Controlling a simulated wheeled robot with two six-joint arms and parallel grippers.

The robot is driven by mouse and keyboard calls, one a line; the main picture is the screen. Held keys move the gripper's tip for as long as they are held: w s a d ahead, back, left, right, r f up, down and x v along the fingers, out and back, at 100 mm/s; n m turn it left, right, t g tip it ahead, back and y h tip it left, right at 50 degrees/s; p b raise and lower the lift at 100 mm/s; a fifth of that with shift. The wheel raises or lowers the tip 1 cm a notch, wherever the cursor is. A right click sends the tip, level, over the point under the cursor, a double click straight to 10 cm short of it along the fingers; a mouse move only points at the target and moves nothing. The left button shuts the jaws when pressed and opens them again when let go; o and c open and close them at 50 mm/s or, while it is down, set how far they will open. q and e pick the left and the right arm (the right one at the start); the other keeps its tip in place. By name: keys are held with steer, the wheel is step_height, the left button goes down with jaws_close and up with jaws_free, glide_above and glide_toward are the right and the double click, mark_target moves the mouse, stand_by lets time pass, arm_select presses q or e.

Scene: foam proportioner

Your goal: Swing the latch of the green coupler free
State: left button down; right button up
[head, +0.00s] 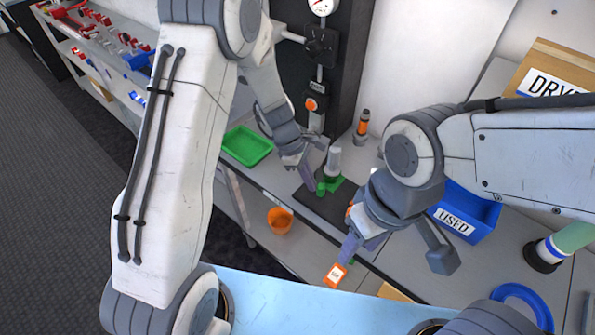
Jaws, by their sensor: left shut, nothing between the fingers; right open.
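The green coupler (328,185) sits on a dark mat (326,205) on the grey bench, with a pale grey cylinder (333,160) standing at it. My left gripper (309,181) is shut and empty, its fingertips just left of the coupler. I cannot tell whether they touch it. The latch is too small and partly hidden to make out. My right gripper (355,243) is open, pointing down near the bench's front edge, below and right of the coupler. An orange and white tag (335,275) shows just below its fingers; I cannot tell whether they touch.
A green tray (247,146) lies left on the bench. A blue bin marked USED (465,212) stands right. A black panel with a gauge (322,6) rises behind. An orange bucket (280,220) is below the bench.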

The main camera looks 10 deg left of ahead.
arm_select(q)
steer(key=n, duration=0.1)
steer(key=d+n+t, duration=0.1)
steer(key=n, duration=0.1)
steer(key=n+b, duration=0.1)
steer(key=shift+s+d+n+t, duration=0.3)
steer(key=shift+s+d+t, duration=0.05)
steer(key=shift+d+t, duration=0.05)
steer(key=shift+d, duration=0.15)
arm_select(e)
steer(key=shift+f, duration=0.65)
arm_select(q)
steer(key=shift+d, duration=0.1)
steer(key=shift+a, duration=0.25)
steer(key=s+a+r+p, duration=0.1)
steer(key=s+a+r, duration=0.1)
steer(key=a+r, duration=0.5)
step_height(320, 180, up, 2)
steer(key=shift+r, duration=0.15)
arm_select(e)
steer(key=shift+s+a+r, duration=0.15)
steer(key=shift+a+r, duration=0.3)
steer(key=shift+r, duration=0.15)
arm_select(q)
steer(key=shift+s, duration=0.1)
